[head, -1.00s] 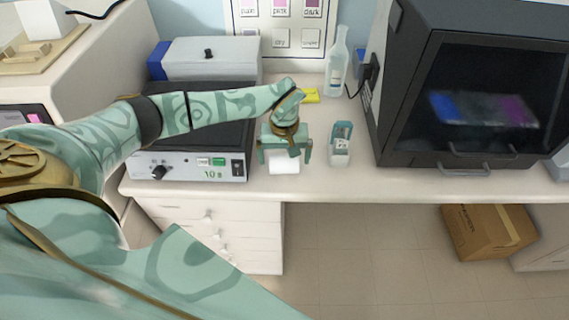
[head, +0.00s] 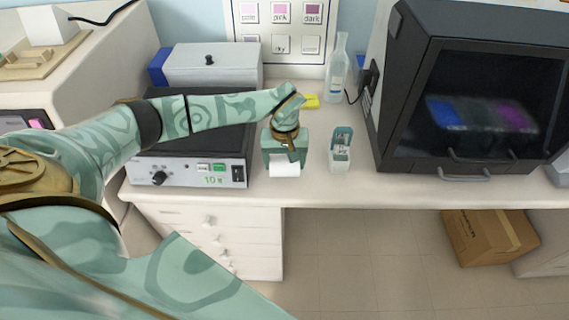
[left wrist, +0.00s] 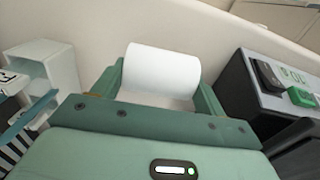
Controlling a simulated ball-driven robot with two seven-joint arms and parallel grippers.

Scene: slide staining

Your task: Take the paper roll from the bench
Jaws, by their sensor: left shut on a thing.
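The white paper roll (head: 284,171) is at the bench's front edge in the head view, partly covered by my left gripper (head: 285,160). In the left wrist view the paper roll (left wrist: 163,72) lies between the two green fingers of my left gripper (left wrist: 160,90), which is shut on it. I cannot tell whether the roll still touches the bench (head: 310,183). My right gripper is not in view.
A hotplate-like box (head: 190,172) with a knob and green button stands close left of the gripper. A bottle (head: 337,70) is behind, and a dark cabinet (head: 480,100) stands further right.

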